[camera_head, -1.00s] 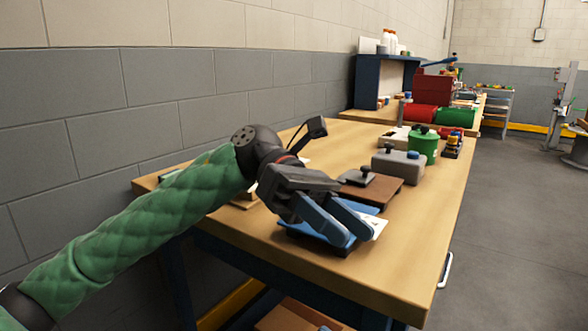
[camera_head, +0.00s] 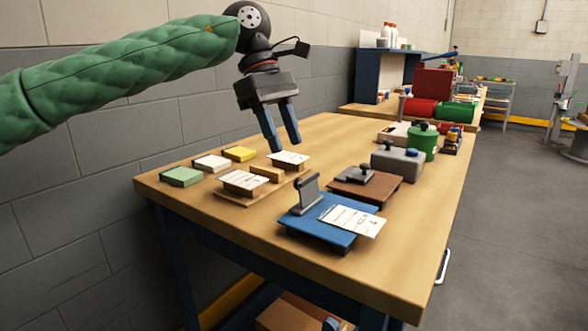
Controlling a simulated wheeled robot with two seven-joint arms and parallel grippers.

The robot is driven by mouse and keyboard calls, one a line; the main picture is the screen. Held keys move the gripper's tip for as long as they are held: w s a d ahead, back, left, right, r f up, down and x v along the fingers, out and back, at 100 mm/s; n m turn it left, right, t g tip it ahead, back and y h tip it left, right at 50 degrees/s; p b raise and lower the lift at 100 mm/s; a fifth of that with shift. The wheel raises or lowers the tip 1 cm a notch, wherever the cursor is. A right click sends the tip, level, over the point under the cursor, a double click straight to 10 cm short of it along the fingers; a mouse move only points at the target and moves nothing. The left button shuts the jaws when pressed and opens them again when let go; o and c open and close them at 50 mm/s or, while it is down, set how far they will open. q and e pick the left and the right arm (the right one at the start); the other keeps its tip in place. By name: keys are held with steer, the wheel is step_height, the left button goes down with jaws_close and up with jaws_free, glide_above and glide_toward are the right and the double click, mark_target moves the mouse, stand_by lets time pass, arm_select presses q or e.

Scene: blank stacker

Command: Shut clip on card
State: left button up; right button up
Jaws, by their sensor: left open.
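A blue board (camera_head: 312,229) lies near the front edge of the table. A grey clip (camera_head: 307,196) stands on its left part, its lever plate tilted up. A white printed card (camera_head: 352,220) lies on the board's right part and sticks out past its right edge. I cannot tell whether the card reaches under the clip. My left gripper (camera_head: 286,147) is open and empty, fingers pointing down, raised behind and to the left of the clip, clear of the board. My right gripper is not in view.
Green (camera_head: 182,177), white (camera_head: 211,163) and yellow (camera_head: 240,154) pads lie at the left of the table. A wooden tray (camera_head: 232,199) bears cards. A brown board (camera_head: 366,188), grey box (camera_head: 398,160) and green pot (camera_head: 422,143) stand to the right.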

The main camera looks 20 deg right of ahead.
mark_target(305, 189)
arm_select(q)
steer(key=shift+w+b+x, duration=0.15)
steer(key=shift+b+x, duration=0.3)
steer(key=shift+x, duration=1.35)
steer(key=shift+w+b+x, duration=0.15)
steer(key=shift+b+x, duration=0.25)
steer(key=shift+x, duration=1.35)
steer(key=shift+a+f, duration=0.1)
steer(key=shift+f, duration=0.05)
jaws_close()
